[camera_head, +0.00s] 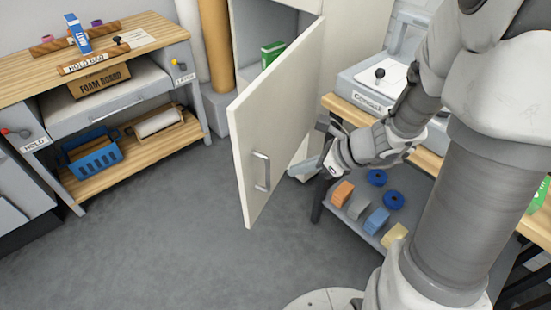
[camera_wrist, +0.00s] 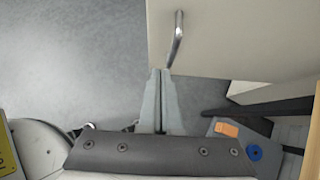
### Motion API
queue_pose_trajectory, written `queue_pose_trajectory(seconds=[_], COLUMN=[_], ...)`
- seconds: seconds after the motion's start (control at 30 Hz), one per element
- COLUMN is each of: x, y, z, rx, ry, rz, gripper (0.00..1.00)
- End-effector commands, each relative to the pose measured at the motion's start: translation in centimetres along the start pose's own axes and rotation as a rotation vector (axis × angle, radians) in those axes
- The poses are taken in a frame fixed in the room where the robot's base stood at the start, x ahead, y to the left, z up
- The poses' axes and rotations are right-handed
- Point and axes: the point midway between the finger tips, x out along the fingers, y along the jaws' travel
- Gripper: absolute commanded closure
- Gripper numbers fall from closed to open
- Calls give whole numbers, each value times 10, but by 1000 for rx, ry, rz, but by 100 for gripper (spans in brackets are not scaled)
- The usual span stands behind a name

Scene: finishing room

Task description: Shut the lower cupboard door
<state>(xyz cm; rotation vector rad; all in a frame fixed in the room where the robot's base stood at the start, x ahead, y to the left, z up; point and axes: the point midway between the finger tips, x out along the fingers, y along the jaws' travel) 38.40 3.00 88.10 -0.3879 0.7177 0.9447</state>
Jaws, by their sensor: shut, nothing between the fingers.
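The lower cupboard door (camera_head: 285,110) is a cream panel standing wide open from the cupboard (camera_head: 251,35), its handle face towards me. Its grey bar handle (camera_head: 262,170) is near the free edge. In the wrist view the door (camera_wrist: 235,40) fills the top right, with the handle (camera_wrist: 178,38) just beyond my fingertips. My gripper (camera_head: 294,172) is shut and empty, near the door's bottom edge and right of the handle. The wrist view shows its two fingers (camera_wrist: 160,72) together. I cannot tell whether they touch the door.
A green box (camera_head: 272,52) stands inside the cupboard. A bench (camera_head: 184,132) with a blue basket (camera_head: 92,152) is at left. At right, a table's low shelf (camera_head: 345,226) holds several blocks and blue rolls, close to my arm. Grey floor left of the door is clear.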

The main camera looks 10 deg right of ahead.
Motion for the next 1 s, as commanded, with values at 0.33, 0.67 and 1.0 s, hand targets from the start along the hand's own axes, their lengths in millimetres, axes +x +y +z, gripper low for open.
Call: queue_pose_trajectory(seconds=[0.33, 0.67, 1.0], x=[72, 114, 121], y=[2, 1, 1], z=[-3, 21, 29], rx=[-5, -9, -5], ry=[2, 1, 2], rz=[7, 3, 1], gripper=[100, 100, 100])
